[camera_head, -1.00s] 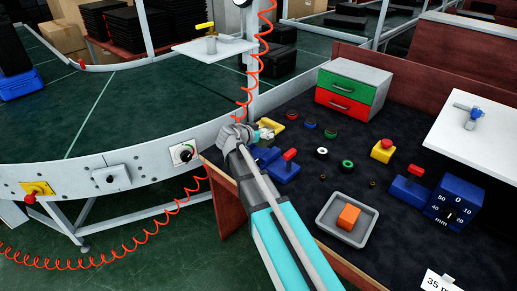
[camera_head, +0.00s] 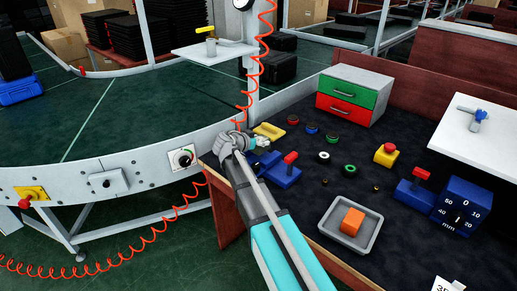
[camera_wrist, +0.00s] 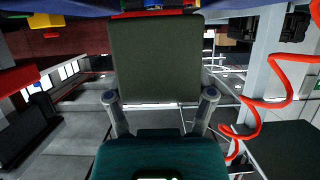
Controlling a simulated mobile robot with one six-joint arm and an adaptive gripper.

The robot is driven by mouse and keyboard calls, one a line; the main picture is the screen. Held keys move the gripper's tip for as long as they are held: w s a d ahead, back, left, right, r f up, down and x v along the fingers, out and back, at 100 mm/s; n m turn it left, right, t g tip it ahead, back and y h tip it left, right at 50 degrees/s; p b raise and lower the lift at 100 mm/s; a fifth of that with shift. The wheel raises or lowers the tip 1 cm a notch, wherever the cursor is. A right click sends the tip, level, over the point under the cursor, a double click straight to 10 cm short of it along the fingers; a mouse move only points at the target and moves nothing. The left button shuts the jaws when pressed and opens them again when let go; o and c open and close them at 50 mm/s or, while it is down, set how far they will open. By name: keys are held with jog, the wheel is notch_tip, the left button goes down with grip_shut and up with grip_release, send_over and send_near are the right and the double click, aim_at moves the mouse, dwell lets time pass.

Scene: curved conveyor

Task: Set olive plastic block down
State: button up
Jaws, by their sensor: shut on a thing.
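The olive block (camera_wrist: 155,58) fills the upper middle of the wrist view as a dark olive rectangular face. My gripper (camera_wrist: 164,99) is shut on it, with one finger at each lower side. In the head view my gripper (camera_head: 252,141) is over the left edge of the dark workbench, beside the conveyor. The block cannot be made out there. It is hidden or too small to tell, and I cannot tell its height above the bench.
A yellow part (camera_head: 269,131) and a blue fixture with a red handle (camera_head: 284,172) are close to my gripper. A red coiled hose (camera_head: 253,75) hangs beside it. A grey tray (camera_head: 325,226) holds an orange block. A drawer box (camera_head: 350,95) stands at the back.

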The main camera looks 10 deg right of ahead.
jog(key=shift+w+a+f+b, duration=0.1)
jog(key=shift+w+f+b, duration=0.25)
jog(key=shift+f+b, duration=1.4)
jog(key=shift+f, duration=0.2)
jog(key=shift+f, duration=0.1)
jog(key=o, duration=1.1)
jog(key=shift+o, duration=0.2)
jog(key=shift+r, duration=0.2)
jog(key=p+v, duration=0.4)
jog(key=v, duration=0.8)
jog(key=shift+p, duration=0.3)
